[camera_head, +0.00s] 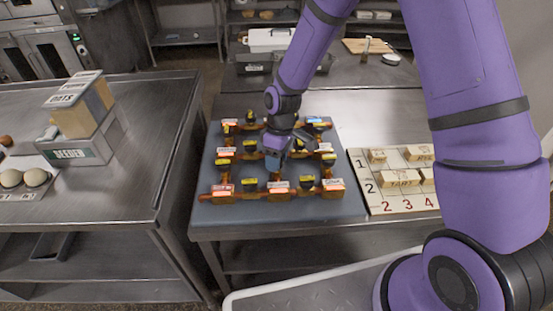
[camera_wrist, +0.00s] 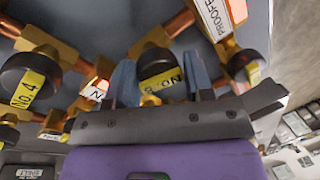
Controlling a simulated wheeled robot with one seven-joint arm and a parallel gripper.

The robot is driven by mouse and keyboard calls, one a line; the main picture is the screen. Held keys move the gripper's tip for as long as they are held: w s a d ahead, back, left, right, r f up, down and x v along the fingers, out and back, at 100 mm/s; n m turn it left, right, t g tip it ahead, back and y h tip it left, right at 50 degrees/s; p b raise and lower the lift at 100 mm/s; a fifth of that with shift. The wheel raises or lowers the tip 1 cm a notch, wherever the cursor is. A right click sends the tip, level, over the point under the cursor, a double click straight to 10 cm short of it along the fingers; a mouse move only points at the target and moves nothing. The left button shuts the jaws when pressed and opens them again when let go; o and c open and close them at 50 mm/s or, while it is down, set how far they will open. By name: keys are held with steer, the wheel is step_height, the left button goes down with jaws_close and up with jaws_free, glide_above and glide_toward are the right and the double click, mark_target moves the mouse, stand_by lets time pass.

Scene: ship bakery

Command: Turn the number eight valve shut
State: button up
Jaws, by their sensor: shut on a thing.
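The pipe board (camera_head: 345,205) lies on the steel table, with copper pipes, brass fittings and several black valve knobs with yellow number tags. In the head view my gripper hides this knob.
The number four valve (camera_wrist: 28,75) is to the left in the wrist view. A "PROOFER" label (camera_wrist: 215,18) and another knob (camera_wrist: 242,66) are close on the right. A numbered board (camera_head: 385,205) with wooden blocks lies right of the pipe board. A left counter (camera_head: 150,125) holds boxes.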

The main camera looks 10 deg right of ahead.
steer(key=m, duration=0.4)
steer(key=shift+w+d+t+y, duration=0.2)
steer(key=shift+t+y, duration=0.1)
steer(key=m, duration=0.3)
steer(key=shift+m+t, duration=0.3)
steer(key=shift+t, duration=0.1)
steer(key=m, duration=0.3)
steer(key=shift+s+m+t, duration=0.1)
steer(key=shift+m+t, duration=0.2)
steer(key=shift+s+d+m+t, duration=0.1)
steer(key=shift+m+t, duration=0.3)
steer(key=shift+m, duration=1.2)
steer(key=shift+s, duration=0.1)
steer(key=o, duration=0.8)
steer(key=shift+d, duration=0.1)
steer(key=shift+o, duration=0.2)
